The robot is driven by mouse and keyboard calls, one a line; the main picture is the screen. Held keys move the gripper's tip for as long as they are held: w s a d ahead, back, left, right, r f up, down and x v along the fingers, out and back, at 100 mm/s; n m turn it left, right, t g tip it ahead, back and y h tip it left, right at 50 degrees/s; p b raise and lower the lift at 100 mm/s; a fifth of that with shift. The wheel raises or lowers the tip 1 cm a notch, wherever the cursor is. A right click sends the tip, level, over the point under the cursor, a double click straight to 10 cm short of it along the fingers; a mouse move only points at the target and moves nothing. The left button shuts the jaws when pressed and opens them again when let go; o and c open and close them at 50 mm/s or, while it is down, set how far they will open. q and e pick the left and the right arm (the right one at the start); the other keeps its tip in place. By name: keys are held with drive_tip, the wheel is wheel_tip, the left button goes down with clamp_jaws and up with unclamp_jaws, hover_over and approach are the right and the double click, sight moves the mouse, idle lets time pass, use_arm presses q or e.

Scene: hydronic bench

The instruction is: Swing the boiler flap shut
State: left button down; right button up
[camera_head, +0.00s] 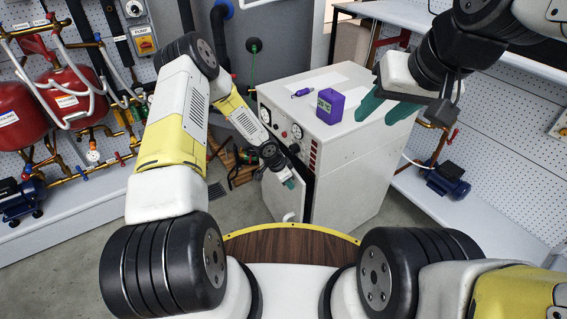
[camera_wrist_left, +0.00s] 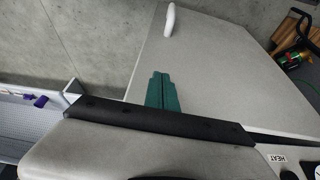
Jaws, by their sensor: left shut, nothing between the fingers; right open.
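The boiler (camera_head: 350,165) is a white cabinet with gauges on its front panel. Its flap (camera_head: 283,198) stands ajar at the front, with a dark gap along its right side and a pale handle low down. In the left wrist view the flap (camera_wrist_left: 220,75) is a large grey panel with a white handle (camera_wrist_left: 169,20). My left gripper (camera_head: 288,182) is shut and empty near the flap's upper part; its teal fingers (camera_wrist_left: 160,90) overlap the panel there. I cannot tell whether they touch it. My right gripper (camera_head: 384,107) is open and empty above the boiler's right side.
A purple box (camera_head: 330,105) and a small purple tool (camera_head: 302,92) lie on the boiler's top. Red tanks (camera_head: 72,95) and pipes line the left wall. A blue pump (camera_head: 447,182) sits on the right bench. Tools and pipework (camera_head: 240,165) stand left of the flap.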

sight(299, 176)
use_arm(q)
drive_tip(key=shift+w+d, duration=0.2)
drive_tip(key=shift+d, duration=0.2)
drive_tip(key=shift+d, duration=0.1)
drive_tip(key=w+d, duration=0.1)
drive_tip(key=d, duration=0.1)
drive_tip(key=w+d, duration=0.1)
drive_tip(key=shift+w+d, duration=0.1)
drive_tip(key=shift+d, duration=0.3)
drive_tip(key=shift+a, duration=0.15)
drive_tip(key=shift+a, duration=0.1)
